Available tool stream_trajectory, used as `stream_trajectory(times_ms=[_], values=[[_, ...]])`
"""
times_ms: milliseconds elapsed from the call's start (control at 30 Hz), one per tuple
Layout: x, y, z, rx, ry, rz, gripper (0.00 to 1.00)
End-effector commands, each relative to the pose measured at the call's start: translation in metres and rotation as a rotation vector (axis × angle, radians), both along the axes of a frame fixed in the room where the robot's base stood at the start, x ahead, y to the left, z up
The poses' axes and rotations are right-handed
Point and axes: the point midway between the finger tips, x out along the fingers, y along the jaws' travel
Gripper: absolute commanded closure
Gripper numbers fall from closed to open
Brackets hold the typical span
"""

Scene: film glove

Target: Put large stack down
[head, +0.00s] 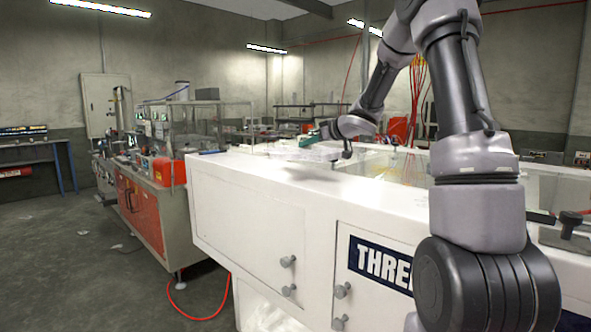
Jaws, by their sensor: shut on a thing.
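My arm reaches over the white machine (250,171), and my gripper (338,146) is low above its top surface, at the back. The gripper is small and seen from the side. It is shut on a pale, flat stack (300,153), which extends to the left of it just over the white top. I cannot tell whether the stack touches the top. The single sheets of the stack cannot be made out, and the fingertips are partly hidden.
A clear-covered opening (388,168) lies in the white top to the right of the gripper. A blue item (212,152) lies at the top's left end. A bench with orange doors (145,212) stands at left, and a red hose (205,315) lies on the floor.

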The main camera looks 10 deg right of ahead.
Motion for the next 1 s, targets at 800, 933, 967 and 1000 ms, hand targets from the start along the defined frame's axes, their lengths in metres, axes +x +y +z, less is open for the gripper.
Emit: stream_trajectory(times_ms=[800,933,967,1000], values=[[0.0,0.0,-0.077,-0.001,-0.001,0.0,1.0],[0.0,0.0,-0.08,0.0,0.0,0.001,1.0],[0.0,0.0,-0.081,0.001,0.001,0.001,1.0],[0.0,0.0,-0.08,0.0,0.0,0.0,0.74]])
